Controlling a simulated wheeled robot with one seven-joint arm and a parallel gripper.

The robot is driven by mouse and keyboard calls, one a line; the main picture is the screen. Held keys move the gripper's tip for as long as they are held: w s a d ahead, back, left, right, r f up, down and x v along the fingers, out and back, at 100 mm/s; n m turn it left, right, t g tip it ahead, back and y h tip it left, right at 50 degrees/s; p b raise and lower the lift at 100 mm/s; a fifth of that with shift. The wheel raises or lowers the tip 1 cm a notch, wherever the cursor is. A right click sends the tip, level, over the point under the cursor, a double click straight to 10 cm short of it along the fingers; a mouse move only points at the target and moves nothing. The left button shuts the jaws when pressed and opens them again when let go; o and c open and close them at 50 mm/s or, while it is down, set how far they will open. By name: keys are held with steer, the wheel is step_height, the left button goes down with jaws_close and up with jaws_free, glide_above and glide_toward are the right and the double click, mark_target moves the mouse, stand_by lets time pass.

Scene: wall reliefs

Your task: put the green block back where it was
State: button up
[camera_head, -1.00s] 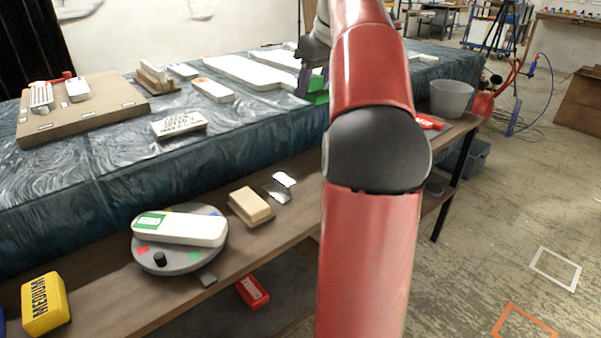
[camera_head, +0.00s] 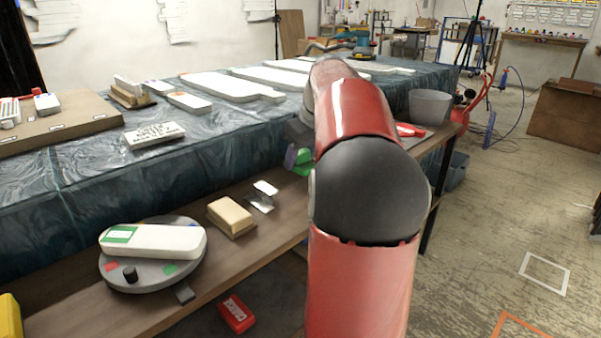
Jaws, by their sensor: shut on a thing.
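The green block (camera_head: 302,167) is partly visible at the left side of my arm, between the purple fingers of my gripper (camera_head: 297,159). My gripper is shut on it and holds it in front of the near edge of the blue-green covered table (camera_head: 218,133), above the lower wooden shelf. Much of the gripper and block is hidden by my own red arm. I cannot tell whether the block touches anything else.
On the wooden shelf (camera_head: 104,310) stand a turntable (camera_head: 135,278) bearing a white slab (camera_head: 160,241), a tan block (camera_head: 230,214) and a metal bracket (camera_head: 262,198). A red block (camera_head: 236,314) lies below. A grey bucket (camera_head: 429,106) stands right. White reliefs (camera_head: 220,86) lie on the table.

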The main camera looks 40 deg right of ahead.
mark_target(302, 163)
steer(key=shift+f, duration=1.75)
steer(key=shift+f+b, duration=0.15)
steer(key=shift+b, duration=0.2)
steer(key=o, duration=0.9)
steer(key=shift+r, duration=0.3)
steer(key=p+v, duration=0.2)
steer(key=v, duration=0.9)
steer(key=shift+s+r, duration=0.15)
steer(key=shift+r, duration=0.2)
